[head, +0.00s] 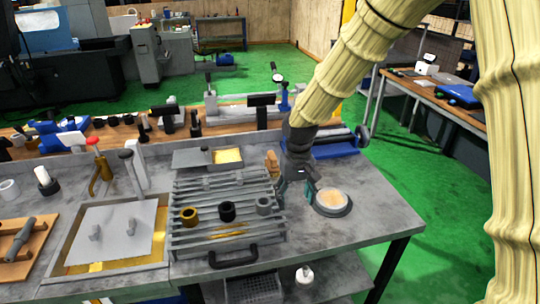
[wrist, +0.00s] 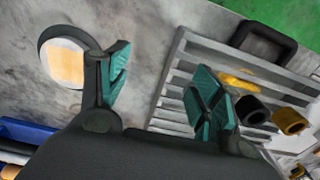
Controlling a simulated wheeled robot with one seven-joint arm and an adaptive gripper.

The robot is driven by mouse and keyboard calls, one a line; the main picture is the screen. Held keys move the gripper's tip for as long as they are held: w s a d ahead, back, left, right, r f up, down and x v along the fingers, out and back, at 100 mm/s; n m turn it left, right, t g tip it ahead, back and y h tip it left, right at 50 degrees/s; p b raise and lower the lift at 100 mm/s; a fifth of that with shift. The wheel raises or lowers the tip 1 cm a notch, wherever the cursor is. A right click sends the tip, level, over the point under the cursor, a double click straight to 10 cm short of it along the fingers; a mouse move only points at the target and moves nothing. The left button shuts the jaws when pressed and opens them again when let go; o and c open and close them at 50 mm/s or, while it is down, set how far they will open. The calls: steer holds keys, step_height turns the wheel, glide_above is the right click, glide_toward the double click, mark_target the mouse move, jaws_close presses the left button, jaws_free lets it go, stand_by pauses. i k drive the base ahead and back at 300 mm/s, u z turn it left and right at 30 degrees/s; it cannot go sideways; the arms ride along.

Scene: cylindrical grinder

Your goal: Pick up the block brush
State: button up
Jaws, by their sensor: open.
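A tan, wood-coloured piece (head: 272,164), which looks like the block brush, shows at the right back edge of the slatted rack, just left of my gripper in the head view. Its lower part and bristles cannot be made out, and I cannot pick it out in the wrist view. My gripper (head: 297,190) points down above the grey bench, between the slatted rack and a round dish.
The slatted rack (head: 230,236) holds several ring-shaped parts and has a black handle (head: 233,257) in front. The round dish (head: 332,202) stands right of my gripper and shows in the wrist view (wrist: 46,49). The grey bench (head: 385,210) is clear at the right.

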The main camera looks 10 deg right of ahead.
mark_target(271, 163)
steer(key=i, duration=1)
